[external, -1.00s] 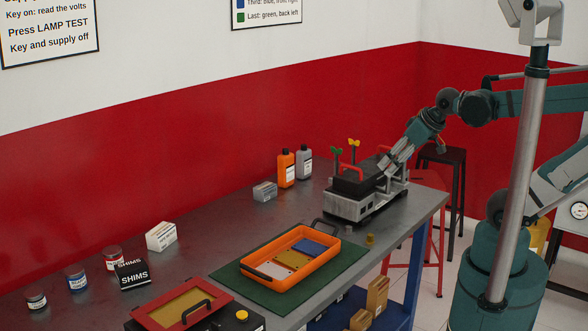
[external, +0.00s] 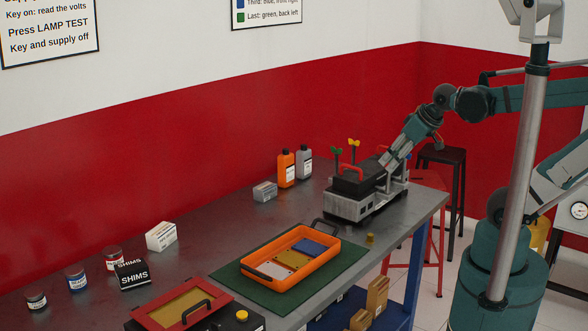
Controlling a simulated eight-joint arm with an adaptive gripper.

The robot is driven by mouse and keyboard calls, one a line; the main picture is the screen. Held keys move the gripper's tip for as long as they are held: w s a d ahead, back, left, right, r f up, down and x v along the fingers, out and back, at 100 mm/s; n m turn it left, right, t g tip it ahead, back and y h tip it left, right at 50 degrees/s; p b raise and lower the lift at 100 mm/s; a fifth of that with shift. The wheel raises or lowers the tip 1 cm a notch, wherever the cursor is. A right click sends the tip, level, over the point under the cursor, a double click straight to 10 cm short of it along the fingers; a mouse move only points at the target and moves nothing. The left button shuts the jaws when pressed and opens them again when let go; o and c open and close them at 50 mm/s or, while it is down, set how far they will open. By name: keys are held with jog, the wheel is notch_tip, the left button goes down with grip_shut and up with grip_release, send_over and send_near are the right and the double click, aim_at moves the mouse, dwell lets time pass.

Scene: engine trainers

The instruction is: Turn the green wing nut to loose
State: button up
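A green wing nut (external: 337,151) sits on top of an upright stud at the back left of the engine trainer (external: 347,207).
An orange tray (external: 275,283) with colored compartments lies on a green mat (external: 226,276) in front. A red-framed box (external: 181,303) is at the near edge. The tabletop left of the trainer has free room.

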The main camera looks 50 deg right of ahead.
jog(key=w+d+r+g+p, duration=0.3)
jog(key=w+r+p, duration=0.55)
jog(key=w, duration=0.45)
jog(key=shift+w+d+f+g+p, duration=0.7)
jog(key=shift+w+d+p, duration=0.25)
jog(key=shift+w+p, duration=1.2)
jog(key=shift+w+d+f+g+p, duration=0.8)
jog(key=shift+w+p, duration=0.7)
jog(key=shift+w, duration=1.2)
jog(key=shift+w+d+f+g+p, duration=0.55)
jog(key=shift+w+d+p, duration=0.55)
jog(key=shift+w+p, duration=1.05)
jog(key=shift+w+b, duration=0.3)
jog(key=shift+f, duration=3.9)
jog(key=shift+c, duration=0.4)
